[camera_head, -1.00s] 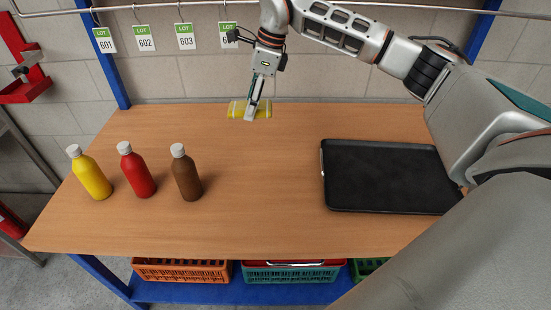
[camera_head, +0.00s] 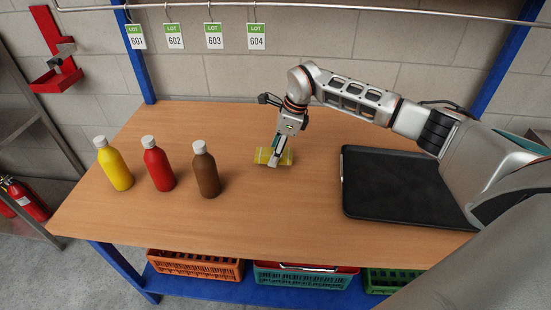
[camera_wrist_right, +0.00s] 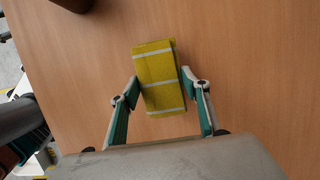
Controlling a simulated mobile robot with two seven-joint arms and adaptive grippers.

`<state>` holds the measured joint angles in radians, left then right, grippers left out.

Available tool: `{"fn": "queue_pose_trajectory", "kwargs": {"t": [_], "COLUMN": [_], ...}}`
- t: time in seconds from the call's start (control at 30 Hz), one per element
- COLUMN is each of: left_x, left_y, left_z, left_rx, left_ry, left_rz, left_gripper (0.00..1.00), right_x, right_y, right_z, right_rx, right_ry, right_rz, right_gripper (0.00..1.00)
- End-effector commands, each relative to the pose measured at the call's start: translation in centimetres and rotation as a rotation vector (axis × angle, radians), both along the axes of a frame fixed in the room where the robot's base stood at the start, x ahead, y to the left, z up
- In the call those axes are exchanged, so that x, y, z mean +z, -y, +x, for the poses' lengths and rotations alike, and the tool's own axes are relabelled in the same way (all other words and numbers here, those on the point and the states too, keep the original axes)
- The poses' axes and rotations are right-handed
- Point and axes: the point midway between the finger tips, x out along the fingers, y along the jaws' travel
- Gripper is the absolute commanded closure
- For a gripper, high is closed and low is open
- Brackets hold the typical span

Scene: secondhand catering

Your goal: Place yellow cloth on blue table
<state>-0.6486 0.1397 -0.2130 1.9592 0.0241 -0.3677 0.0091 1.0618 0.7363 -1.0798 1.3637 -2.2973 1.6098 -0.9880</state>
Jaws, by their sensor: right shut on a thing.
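A folded yellow cloth (camera_head: 265,156) with pale stripes is at the middle of the wooden tabletop, between the brown bottle and the black tray in the head view. My right gripper (camera_head: 276,160) is shut on it, reaching down from above. In the right wrist view the cloth (camera_wrist_right: 160,80) sits between the two fingers, which press on its sides. Whether it touches the tabletop or hangs just above it, I cannot tell. The table (camera_head: 250,215) has a wood-coloured top and a blue frame. My left gripper is not in view.
Yellow (camera_head: 115,168), red (camera_head: 158,168) and brown (camera_head: 206,172) bottles stand upright at the left. A black tray (camera_head: 398,185) lies at the right. Orange (camera_head: 195,265) and green-blue (camera_head: 300,277) crates sit below the tabletop. Bare wood lies in front of the cloth.

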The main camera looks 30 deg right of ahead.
Motion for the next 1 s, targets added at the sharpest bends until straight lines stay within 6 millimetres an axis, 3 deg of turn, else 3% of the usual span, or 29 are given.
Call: {"fn": "queue_pose_trajectory", "kwargs": {"t": [0.2,0.57,0.6,0.67,1.0], "left_x": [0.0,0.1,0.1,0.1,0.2], "left_y": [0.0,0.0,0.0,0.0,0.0], "left_z": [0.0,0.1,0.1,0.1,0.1], "left_rx": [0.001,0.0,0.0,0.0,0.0], "left_ry": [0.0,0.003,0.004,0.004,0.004], "left_rz": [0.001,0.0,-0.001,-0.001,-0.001], "left_gripper": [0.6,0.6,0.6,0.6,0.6], "right_x": [-3.1,-3.4,-3.5,-3.4,-3.3], "right_y": [0.0,0.0,0.0,0.0,0.0], "right_z": [-0.1,0.0,0.0,0.0,0.0], "right_rx": [-0.001,-0.001,-0.001,-0.001,0.0], "right_ry": [-0.003,-0.002,-0.002,-0.002,-0.001], "right_rz": [0.0,0.0,0.0,0.0,0.0], "right_gripper": [0.74,0.74,0.51,0.37,0.37]}}
